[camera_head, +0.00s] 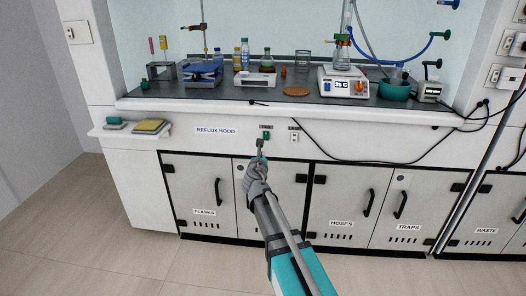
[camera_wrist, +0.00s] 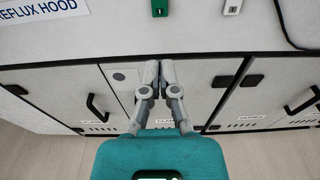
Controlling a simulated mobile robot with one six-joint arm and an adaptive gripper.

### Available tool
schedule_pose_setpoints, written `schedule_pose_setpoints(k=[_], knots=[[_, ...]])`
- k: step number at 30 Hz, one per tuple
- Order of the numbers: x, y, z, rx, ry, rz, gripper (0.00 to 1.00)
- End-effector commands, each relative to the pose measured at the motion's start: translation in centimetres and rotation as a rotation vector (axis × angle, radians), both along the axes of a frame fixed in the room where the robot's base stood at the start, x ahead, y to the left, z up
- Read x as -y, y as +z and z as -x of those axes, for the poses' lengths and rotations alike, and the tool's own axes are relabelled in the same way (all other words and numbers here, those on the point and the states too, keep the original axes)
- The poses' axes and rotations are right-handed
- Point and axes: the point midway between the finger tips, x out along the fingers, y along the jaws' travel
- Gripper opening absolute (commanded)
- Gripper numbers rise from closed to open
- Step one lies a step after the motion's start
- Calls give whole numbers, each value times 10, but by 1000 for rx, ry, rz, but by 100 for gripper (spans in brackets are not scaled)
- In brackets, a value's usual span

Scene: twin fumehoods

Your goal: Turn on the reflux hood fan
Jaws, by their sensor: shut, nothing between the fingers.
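The reflux hood is marked by a blue-lettered "REFLUX HOOD" label (camera_head: 216,130) on its white front panel; the label shows partly in the wrist view (camera_wrist: 40,9). A small green switch (camera_head: 266,135) is on the panel right of the label, and it shows at the top of the wrist view (camera_wrist: 159,8). A white switch or socket plate (camera_head: 294,136) sits to its right, also in the wrist view (camera_wrist: 232,6). My gripper (camera_head: 260,145) is shut and empty, just below the green switch in the head view. In the wrist view its fingertips (camera_wrist: 159,66) are apart from the switch. The switch's on or off state is too small to tell.
The worktop (camera_head: 230,95) above holds a hotplate (camera_head: 343,84) with a flask, bottles and a teal bowl (camera_head: 395,90). A black cable (camera_head: 350,160) hangs across the panel at right. A side shelf (camera_head: 130,131) holds sponges. Cupboard doors (camera_head: 200,190) with handles are below.

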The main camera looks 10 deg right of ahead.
Motion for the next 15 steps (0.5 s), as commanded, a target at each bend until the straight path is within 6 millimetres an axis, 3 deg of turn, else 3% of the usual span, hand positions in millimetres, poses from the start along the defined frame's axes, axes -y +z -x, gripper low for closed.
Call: schedule_pose_setpoints(k=[15], knots=[[16, -9, -63, 0, -1, -1, 0]])
